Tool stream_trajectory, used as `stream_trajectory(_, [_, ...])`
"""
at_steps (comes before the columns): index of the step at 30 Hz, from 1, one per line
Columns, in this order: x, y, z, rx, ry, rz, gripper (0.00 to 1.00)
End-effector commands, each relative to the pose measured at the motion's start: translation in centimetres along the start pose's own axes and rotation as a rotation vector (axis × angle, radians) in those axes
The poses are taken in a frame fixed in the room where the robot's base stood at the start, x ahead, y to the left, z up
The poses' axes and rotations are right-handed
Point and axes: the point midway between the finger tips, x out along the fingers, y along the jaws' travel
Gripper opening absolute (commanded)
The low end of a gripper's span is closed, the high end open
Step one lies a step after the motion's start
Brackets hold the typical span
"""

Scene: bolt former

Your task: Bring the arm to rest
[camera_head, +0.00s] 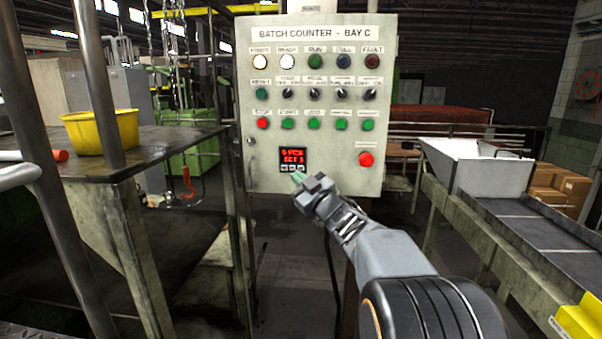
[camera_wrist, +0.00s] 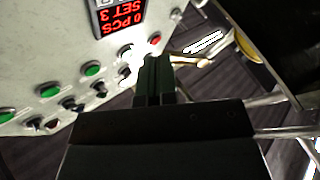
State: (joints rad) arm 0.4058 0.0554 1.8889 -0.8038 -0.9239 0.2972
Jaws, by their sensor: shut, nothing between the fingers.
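My arm reaches up from the lower right in the head view, and my gripper (camera_head: 298,178) is in front of the lower part of the batch counter panel (camera_head: 325,215). Its fingers are shut and empty, close to the small counter display (camera_head: 292,155) with red digits. I cannot tell whether the fingertips touch the panel. In the wrist view my gripper (camera_wrist: 152,62) shows dark, closed fingers beside the panel face. The display (camera_wrist: 119,17) there reads "0 PCS" and "SET 3".
The panel carries several buttons and knobs, with a large red button (camera_head: 366,159) at lower right. A yellow bucket (camera_head: 100,132) stands on a table at left, behind metal posts. A conveyor (camera_head: 530,228) with a white hopper (camera_head: 475,165) is at right. Floor shows below the panel.

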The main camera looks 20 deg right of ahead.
Motion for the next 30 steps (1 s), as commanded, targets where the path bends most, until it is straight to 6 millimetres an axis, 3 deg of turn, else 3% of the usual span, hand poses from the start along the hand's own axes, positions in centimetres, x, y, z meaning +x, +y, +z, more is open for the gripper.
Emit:
stream_trajectory(16, [-0.1, 0.0, -0.1, 0.000, 0.000, 0.000, 0.00])
stream_trajectory(19, [-0.1, 0.5, 1.3, -0.020, -0.075, 0.030, 0.00])
stream_trajectory(21, [-0.7, 1.1, 3.6, -0.012, -0.187, 0.079, 0.00])
stream_trajectory(23, [-1.9, 1.5, 6.5, 0.010, -0.327, 0.133, 0.00])
stream_trajectory(26, [-5.4, 1.2, 10.6, 0.070, -0.595, 0.219, 0.00])
stream_trajectory(30, [-12.0, -2.8, 13.7, 0.193, -0.974, 0.255, 0.00])
